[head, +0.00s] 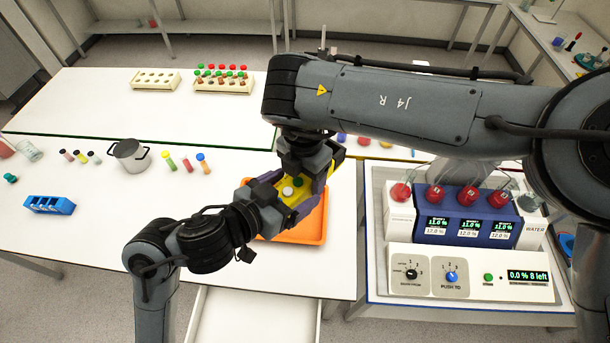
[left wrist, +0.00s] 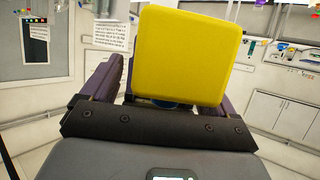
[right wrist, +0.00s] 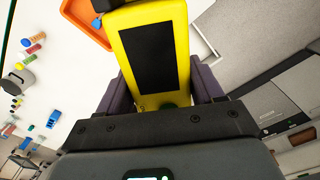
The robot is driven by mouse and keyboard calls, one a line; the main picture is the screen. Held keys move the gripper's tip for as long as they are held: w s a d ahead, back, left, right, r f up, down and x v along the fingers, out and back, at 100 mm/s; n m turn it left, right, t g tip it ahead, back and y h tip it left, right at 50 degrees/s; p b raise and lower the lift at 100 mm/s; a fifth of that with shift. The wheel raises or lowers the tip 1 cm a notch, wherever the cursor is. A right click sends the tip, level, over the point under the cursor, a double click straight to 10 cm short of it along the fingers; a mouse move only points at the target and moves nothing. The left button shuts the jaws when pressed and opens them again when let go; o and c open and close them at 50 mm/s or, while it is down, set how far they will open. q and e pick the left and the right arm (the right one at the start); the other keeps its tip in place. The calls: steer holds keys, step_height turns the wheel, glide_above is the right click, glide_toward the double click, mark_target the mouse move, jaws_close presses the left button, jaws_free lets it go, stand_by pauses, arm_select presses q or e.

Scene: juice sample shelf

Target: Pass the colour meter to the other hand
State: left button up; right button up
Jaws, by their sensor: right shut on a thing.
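The colour meter (head: 304,197) is a yellow box with a white and a green button, held over an orange tray. My right gripper (head: 312,170) comes down from above and is shut on it. The right wrist view shows the meter (right wrist: 155,55) with a dark panel between the purple fingers. My left gripper (head: 288,193) reaches in from the lower left, its fingers on either side of the meter's near end. In the left wrist view, the meter's yellow end (left wrist: 188,55) overlaps the right finger, and a gap shows beside the left finger; this gripper looks open.
The orange tray (head: 290,236) lies on the white table below. A pot (head: 130,155), several capped vials and a blue rack (head: 50,205) stand to the left. A juice dispenser (head: 468,215) with a control panel (head: 470,273) stands at right.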

arm_select(q)
steer(key=shift+o, duration=0.4)
steer(key=shift+a, duration=0.1)
steer(key=shift+v, duration=3.5)
steer(key=w+a+r+m+t+y, duration=0.2)
steer(key=w+a+r+t+y, duration=0.15)
steer(key=r, duration=0.25)
steer(key=a+f+n+y, duration=0.4)
steer(key=a+f, duration=0.3)
steer(key=a, duration=0.1)
steer(key=s+a+f+n+g, duration=0.1)
steer(key=s+f+g, duration=0.4)
steer(key=s+f, duration=0.5)
steer(key=s+a+f+n+g+y, duration=0.1)
steer(key=s+f+n+g, duration=0.2)
steer(key=s+f, duration=0.7)
step_height(320, 180, down, 5)
steer(key=shift+a+r+g, duration=0.1)
steer(key=shift+a+g, duration=0.3)
steer(key=shift+g, duration=0.75)
